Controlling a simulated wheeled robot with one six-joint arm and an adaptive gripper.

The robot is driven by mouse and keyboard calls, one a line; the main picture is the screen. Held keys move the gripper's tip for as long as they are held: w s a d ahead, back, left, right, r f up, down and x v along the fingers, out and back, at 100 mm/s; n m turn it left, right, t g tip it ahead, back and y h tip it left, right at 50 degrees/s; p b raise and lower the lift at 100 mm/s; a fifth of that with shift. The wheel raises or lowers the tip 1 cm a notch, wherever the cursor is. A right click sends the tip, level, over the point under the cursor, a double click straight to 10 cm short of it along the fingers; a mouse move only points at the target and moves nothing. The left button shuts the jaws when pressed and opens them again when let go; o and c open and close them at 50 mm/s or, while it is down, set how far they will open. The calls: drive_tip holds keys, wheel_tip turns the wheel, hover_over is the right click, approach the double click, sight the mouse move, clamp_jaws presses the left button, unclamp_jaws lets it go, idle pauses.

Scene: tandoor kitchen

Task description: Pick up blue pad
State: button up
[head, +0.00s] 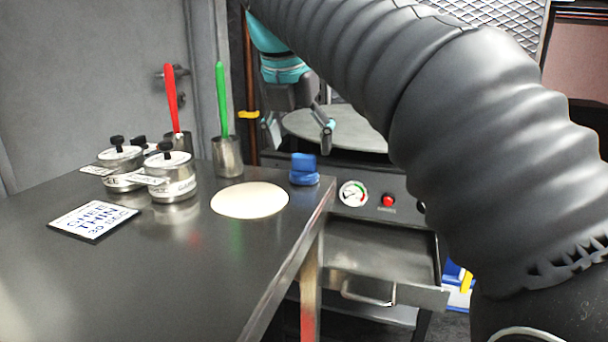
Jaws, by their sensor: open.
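The blue pad (304,170) sits upright on the steel counter (180,290), near its far right corner. It has a raised grip on top of a wider base. My gripper (322,119) shows beyond the counter, in front of the round plate of the oven unit. It is open, small in the view and partly in shadow. It is above and a little right of the pad, apart from it, with nothing seen between its fingers.
A pale dough disc (250,200) lies left of the pad. Steel pots (172,177), cups with a green-handled tool (222,100) and a red-handled tool (172,95), and a printed card (93,220) stand on the counter. An open drawer (375,255) juts out at right.

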sight(303, 155)
drive_tip(key=b+x, duration=0.1)
drive_tip(key=x, duration=0.3)
drive_tip(key=shift+d, duration=0.15)
drive_tip(key=shift+c, duration=0.2)
drive_tip(key=c, duration=1.3)
drive_tip(key=shift+c, duration=0.2)
drive_tip(key=shift+r+p, duration=0.3)
drive_tip(key=shift+r, duration=0.3)
wheel_tip(303, 155, up, 3)
drive_tip(key=shift+f+p, duration=0.1)
drive_tip(key=shift+p, duration=0.55)
drive_tip(key=s+d+r, duration=0.1)
drive_tip(key=d+r, duration=0.1)
drive_tip(key=d, duration=0.1)
drive_tip(key=s+d+r+p, duration=0.1)
drive_tip(key=d+r, duration=0.1)
drive_tip(key=d, duration=0.2)
drive_tip(key=s+d+r, duration=0.1)
drive_tip(key=d+r, duration=0.2)
drive_tip(key=d, duration=0.1)
drive_tip(key=shift+d, duration=0.15)
